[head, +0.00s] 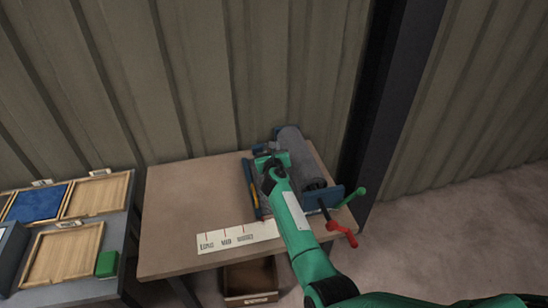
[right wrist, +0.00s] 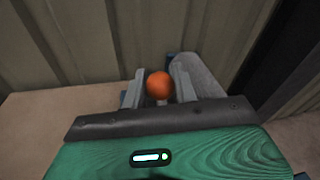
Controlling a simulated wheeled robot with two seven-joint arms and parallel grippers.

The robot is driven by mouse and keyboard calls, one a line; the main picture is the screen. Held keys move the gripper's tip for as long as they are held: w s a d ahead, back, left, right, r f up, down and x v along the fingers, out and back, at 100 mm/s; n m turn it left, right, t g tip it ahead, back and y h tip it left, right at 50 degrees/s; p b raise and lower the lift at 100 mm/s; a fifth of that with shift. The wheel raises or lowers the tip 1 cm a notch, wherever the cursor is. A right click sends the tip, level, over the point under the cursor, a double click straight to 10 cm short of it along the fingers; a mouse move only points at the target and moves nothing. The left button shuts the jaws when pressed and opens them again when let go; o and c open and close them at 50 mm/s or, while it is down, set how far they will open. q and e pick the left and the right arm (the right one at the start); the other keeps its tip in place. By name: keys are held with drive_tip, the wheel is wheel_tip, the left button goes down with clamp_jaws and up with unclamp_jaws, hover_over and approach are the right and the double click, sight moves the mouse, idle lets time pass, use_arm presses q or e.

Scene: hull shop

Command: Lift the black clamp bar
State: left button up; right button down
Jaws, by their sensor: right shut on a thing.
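My right gripper (head: 268,160) is over the device at the back right of the table, its arm coming in from the lower right. In the right wrist view its two grey fingers (right wrist: 161,92) are shut on a round orange knob (right wrist: 159,85), one finger on each side. I cannot clearly make out the black clamp bar; whether the knob belongs to it is hidden by the gripper and arm. A grey cylinder (head: 296,148) lies behind the gripper and also shows in the right wrist view (right wrist: 196,75). My left gripper is not in view.
The brown table (head: 185,195) is clear on its left. A labelled white strip (head: 237,237) lies at its front, beside a dark bar (head: 251,188). Red (head: 343,234) and green (head: 352,196) handles stick out at the right. Wooden trays (head: 97,195) stand left; a ribbed wall is behind.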

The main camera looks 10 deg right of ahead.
drive_tip(key=shift+w+r, duration=0.35)
drive_tip(key=shift+r, duration=0.4)
drive_tip(key=c, duration=1.1)
unclamp_jaws()
drive_tip(key=shift+w+f, duration=0.1)
drive_tip(key=shift+c, duration=0.2)
drive_tip(key=shift+f, duration=0.15)
drive_tip(key=shift+a, duration=0.1)
